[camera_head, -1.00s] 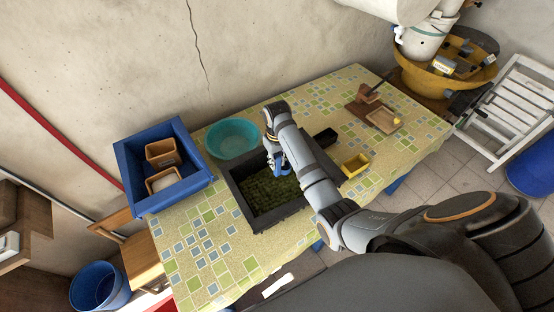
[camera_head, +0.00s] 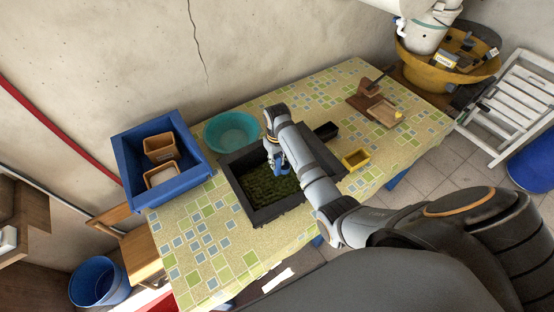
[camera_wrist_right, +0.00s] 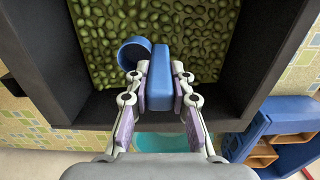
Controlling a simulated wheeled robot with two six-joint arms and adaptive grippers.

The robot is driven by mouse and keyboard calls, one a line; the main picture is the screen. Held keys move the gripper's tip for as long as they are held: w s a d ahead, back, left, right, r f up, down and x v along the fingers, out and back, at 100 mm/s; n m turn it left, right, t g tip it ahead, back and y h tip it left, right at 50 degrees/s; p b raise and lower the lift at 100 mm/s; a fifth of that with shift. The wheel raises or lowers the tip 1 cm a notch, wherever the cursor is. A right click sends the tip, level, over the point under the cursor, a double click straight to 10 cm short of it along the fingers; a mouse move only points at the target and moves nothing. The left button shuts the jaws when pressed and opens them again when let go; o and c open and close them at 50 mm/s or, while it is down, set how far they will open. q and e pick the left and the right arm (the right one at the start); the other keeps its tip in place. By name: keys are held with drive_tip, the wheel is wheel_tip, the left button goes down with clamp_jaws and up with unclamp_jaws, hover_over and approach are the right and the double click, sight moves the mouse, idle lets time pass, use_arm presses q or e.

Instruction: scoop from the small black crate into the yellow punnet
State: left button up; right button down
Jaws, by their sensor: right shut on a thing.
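The black crate (camera_head: 257,215) stands on the table with a layer of small green produce (camera_head: 268,186) inside. It also shows in the right wrist view (camera_wrist_right: 35,65), with the green produce (camera_wrist_right: 210,25) beyond the fingers. My right gripper (camera_head: 279,160) is over the crate, shut on the handle of a blue scoop (camera_wrist_right: 160,75). The scoop's round cup (camera_wrist_right: 135,50) shows left of the handle; whether it touches the produce or holds any, I cannot tell. The yellow punnet (camera_head: 357,159) stands right of the crate and looks empty. My left gripper is not in view.
A teal bowl (camera_head: 231,132) stands behind the crate. A blue crate (camera_head: 135,178) with brown boxes is at left. A wooden board (camera_head: 382,113) lies at the table's right.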

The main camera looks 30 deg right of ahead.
drive_tip(key=shift+f+b, duration=0.9)
drive_tip(key=shift+f, duration=1)
wheel_tip(320, 180, up, 3)
drive_tip(key=p, duration=0.3)
drive_tip(key=shift+p, duration=0.3)
drive_tip(key=shift+r, duration=5.05)
